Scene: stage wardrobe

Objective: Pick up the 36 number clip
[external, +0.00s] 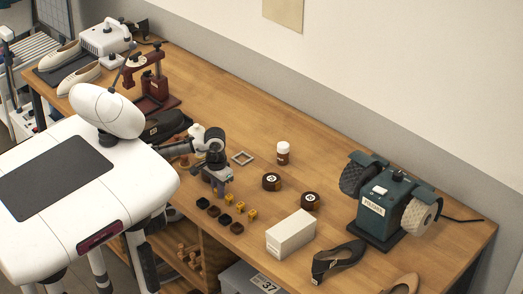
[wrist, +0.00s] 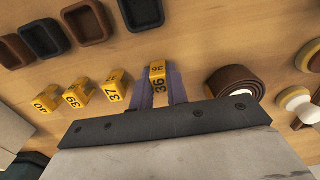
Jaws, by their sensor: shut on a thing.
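The yellow 36 number clip (wrist: 158,75) is between the two fingers of my gripper (wrist: 158,88) in the wrist view, its black number facing the camera. My gripper is shut on it. In the external view my gripper (external: 219,186) is low over the bench, and the clip is hidden there. The yellow clips 37 (wrist: 115,89), 39 (wrist: 78,93) and 40 (wrist: 47,98) stand in a row to the left of my gripper in the wrist view.
Small dark trays (wrist: 87,22) line up beyond the clips. A rolled brown strap (wrist: 233,84) lies close to the right of my gripper. In the external view, a white box (external: 291,235), a shoe (external: 338,259) and a green grinder (external: 387,204) stand to the right on the bench.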

